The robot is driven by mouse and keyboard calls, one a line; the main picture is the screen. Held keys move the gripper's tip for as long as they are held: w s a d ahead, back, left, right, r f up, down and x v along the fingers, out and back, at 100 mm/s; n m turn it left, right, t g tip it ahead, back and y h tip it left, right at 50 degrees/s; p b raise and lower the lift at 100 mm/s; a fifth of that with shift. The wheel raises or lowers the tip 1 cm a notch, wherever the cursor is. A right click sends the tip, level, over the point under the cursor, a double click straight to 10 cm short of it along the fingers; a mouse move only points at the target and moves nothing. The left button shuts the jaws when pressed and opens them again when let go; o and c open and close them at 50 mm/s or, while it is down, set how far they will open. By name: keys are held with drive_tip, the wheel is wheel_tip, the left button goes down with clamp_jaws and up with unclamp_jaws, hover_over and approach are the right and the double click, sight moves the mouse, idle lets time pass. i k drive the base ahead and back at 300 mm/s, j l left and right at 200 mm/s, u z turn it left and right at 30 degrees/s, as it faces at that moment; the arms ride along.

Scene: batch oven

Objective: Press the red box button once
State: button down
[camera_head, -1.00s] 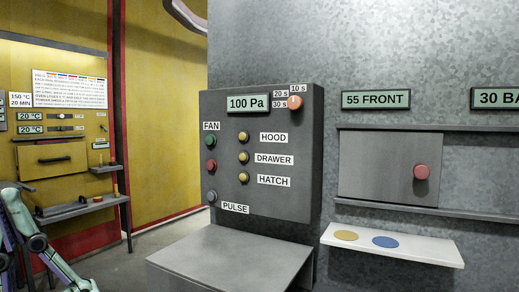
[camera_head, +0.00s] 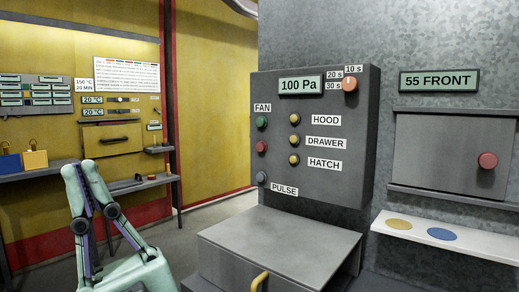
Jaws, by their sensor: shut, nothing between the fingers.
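The red box button (camera_head: 261,147) is on the front of the grey control box (camera_head: 345,187), in the left column under the FAN label. It lies between a green button (camera_head: 261,122) above and a grey button (camera_head: 262,178) beside the PULSE label. My gripper (camera_head: 82,168) is at the lower left, fingers pointing up and tips together, with nothing between them. In the picture it is well left of the red button and apart from the box. Nothing hides the button.
Yellow buttons (camera_head: 294,141) for HOOD, DRAWER and HATCH are to the right of the red one. A grey bench-like block (camera_head: 285,245) with a yellow handle (camera_head: 260,281) juts out below. A red knob (camera_head: 487,160) is on a panel at right. Open floor (camera_head: 205,228) shows behind.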

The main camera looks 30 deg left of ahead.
sight(261, 147)
drive_tip(key=i+j, duration=0.1)
drive_tip(key=i, duration=0.85)
drive_tip(key=j, duration=0.1)
